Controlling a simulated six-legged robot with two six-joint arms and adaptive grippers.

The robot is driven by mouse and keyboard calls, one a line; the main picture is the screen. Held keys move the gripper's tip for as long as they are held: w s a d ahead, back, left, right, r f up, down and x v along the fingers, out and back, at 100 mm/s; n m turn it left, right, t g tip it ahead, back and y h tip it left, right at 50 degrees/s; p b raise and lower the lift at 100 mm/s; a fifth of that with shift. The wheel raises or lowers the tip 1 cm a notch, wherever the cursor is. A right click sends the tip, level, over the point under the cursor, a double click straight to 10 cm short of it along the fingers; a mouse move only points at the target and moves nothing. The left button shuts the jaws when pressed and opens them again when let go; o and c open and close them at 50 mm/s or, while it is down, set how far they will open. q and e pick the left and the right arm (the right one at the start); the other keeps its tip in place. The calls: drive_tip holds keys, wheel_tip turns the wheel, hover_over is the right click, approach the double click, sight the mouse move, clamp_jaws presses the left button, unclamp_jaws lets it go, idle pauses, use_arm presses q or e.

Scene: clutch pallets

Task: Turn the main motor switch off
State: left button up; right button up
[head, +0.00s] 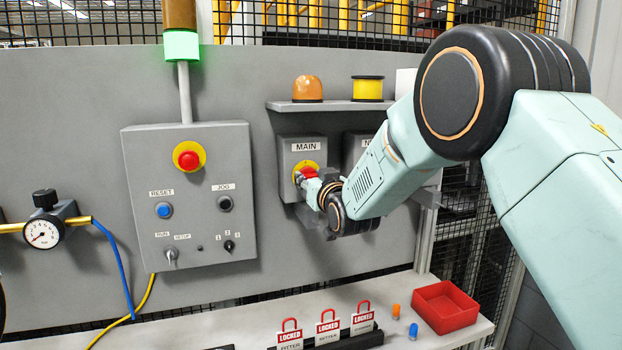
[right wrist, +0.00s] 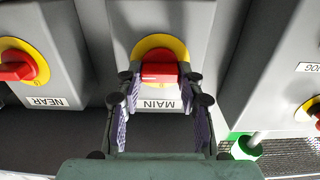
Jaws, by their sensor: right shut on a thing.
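The main motor switch is a red rotary handle on a yellow disc (head: 306,166), on a grey box labelled MAIN (head: 289,158). In the right wrist view the red handle (right wrist: 160,72) lies crosswise, parallel to the upside-down MAIN label (right wrist: 160,104). My right gripper (right wrist: 160,80) has its two fingers on either end of the handle and is shut on it. In the head view my right gripper (head: 314,186) covers part of the switch. My left gripper is not in view.
A NEAR switch (right wrist: 18,70) is beside MAIN. A control panel (head: 190,220) stands left, under a green-lit stack light (head: 181,46). Red LOCKED padlock tags (head: 328,327) and a red tray (head: 446,306) are on the ledge below.

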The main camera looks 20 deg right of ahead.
drive_tip(key=c, duration=0.3)
drive_tip(key=shift+n, duration=0.3)
drive_tip(key=n+b, duration=0.2)
drive_tip(key=n, duration=0.1)
drive_tip(key=n+b, duration=0.1)
drive_tip(key=n, duration=0.4)
drive_tip(key=shift+a+b, duration=0.1)
drive_tip(key=shift+b, duration=0.25)
drive_tip(key=n+b, duration=0.1)
drive_tip(key=n, duration=0.3)
drive_tip(key=shift+n+b, duration=0.3)
drive_tip(key=shift+f+n+b, duration=0.1)
drive_tip(key=shift+n+b, duration=0.6)
drive_tip(key=shift+n, duration=1.6)
